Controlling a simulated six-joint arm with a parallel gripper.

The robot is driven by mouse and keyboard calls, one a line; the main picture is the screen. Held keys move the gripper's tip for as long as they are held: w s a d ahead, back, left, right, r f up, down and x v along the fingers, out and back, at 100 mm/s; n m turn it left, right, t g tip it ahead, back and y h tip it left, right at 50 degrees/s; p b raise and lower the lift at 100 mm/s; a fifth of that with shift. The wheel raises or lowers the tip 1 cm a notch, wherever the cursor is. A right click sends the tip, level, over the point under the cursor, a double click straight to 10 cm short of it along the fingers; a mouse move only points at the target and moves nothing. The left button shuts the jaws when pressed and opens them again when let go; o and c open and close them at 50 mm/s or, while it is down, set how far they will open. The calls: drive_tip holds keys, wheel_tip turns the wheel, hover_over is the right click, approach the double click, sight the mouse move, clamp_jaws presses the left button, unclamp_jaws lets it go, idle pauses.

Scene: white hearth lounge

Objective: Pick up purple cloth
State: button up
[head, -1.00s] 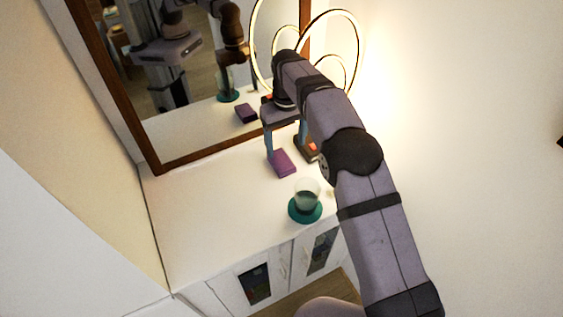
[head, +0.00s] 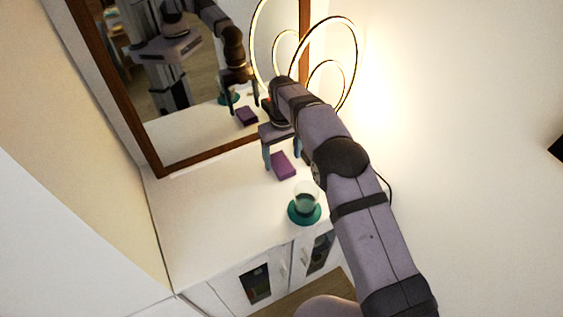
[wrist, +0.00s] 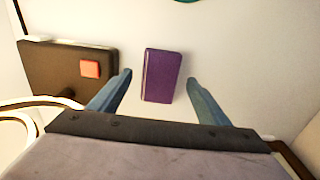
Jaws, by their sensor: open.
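The purple cloth (head: 283,166) is a small folded block lying on the white cabinet top (head: 215,210), near the mirror. In the wrist view the cloth (wrist: 162,76) lies between and just ahead of the two blue-grey fingers of my gripper (wrist: 158,84), with a clear gap to each finger. In the head view my gripper (head: 281,163) is above the cloth, pointing down, with a finger to either side of it. It is open and holds nothing. Whether the fingertips reach the cabinet top I cannot tell.
A glass cup (head: 305,197) stands on a teal round coaster (head: 292,212) in front of the cloth. A dark box with a red square (wrist: 60,66) lies left of the cloth in the wrist view. A ring lamp (head: 355,62) and a framed mirror (head: 160,168) stand behind.

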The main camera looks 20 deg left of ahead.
drive_tip(key=shift+f, duration=1.1)
drive_tip(key=shift+c, duration=0.6)
drive_tip(key=c, duration=1.1)
drive_tip(key=shift+r, duration=0.15)
drive_tip(key=shift+r+b, duration=0.5)
drive_tip(key=shift+r, duration=0.25)
drive_tip(key=shift+s+a+r+b, duration=0.1)
drive_tip(key=shift+s+r+b, duration=0.15)
drive_tip(key=shift+r, duration=0.2)
drive_tip(key=shift+s+a+r+b, duration=0.1)
drive_tip(key=shift+r+b, duration=0.2)
drive_tip(key=shift+r, duration=0.1)
drive_tip(key=s+a+b, duration=0.1)
drive_tip(key=s+a, duration=0.1)
drive_tip(key=s, duration=0.3)
drive_tip(key=s+a+b, duration=0.2)
drive_tip(key=s, duration=0.3)
drive_tip(key=s+a+b, duration=0.2)
drive_tip(key=s, duration=0.4)
drive_tip(key=shift+a, duration=0.25)
